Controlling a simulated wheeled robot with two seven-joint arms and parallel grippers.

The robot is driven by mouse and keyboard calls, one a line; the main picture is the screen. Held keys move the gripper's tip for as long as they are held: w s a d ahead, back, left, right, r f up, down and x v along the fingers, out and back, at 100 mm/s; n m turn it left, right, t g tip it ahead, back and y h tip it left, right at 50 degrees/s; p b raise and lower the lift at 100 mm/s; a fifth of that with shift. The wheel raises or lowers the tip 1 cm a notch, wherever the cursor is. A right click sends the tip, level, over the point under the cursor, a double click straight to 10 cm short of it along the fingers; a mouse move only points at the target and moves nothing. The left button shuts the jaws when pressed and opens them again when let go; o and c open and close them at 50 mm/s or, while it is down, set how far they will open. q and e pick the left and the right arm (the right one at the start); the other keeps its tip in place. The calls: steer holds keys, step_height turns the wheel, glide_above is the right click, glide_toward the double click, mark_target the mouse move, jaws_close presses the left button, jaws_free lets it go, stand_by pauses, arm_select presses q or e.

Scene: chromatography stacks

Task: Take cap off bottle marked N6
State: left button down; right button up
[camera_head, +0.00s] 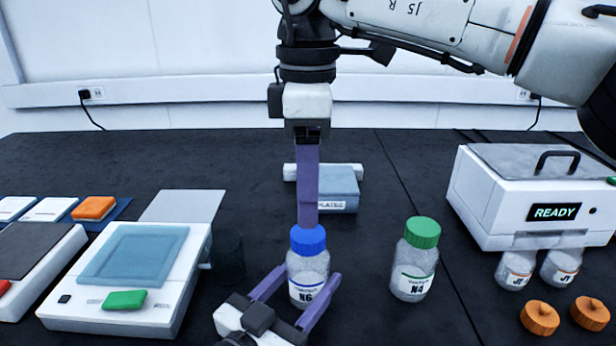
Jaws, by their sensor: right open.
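The bottle marked N6 (308,279) stands upright in the front middle with its blue cap (308,241) on. My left gripper (311,272) reaches in from the bottom edge. Its purple fingers lie on both sides of the bottle's body and appear closed against it. My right gripper (307,224) points straight down from above with its fingertips at the top of the blue cap. Its fingers are seen edge-on, one hiding the other, so the gap between them does not show. It is open, and the cap sits on the bottle.
A bottle marked N4 (413,272) with a green cap stands close to the right. A white machine reading READY (530,195), two uncapped bottles (516,268) and two orange caps (540,317) are farther right. A scale (75,310) is left; a labelled blue box (338,190) is behind.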

mark_target(308, 232)
step_height(308, 232, down, 7)
steer(key=shift+r, duration=0.2)
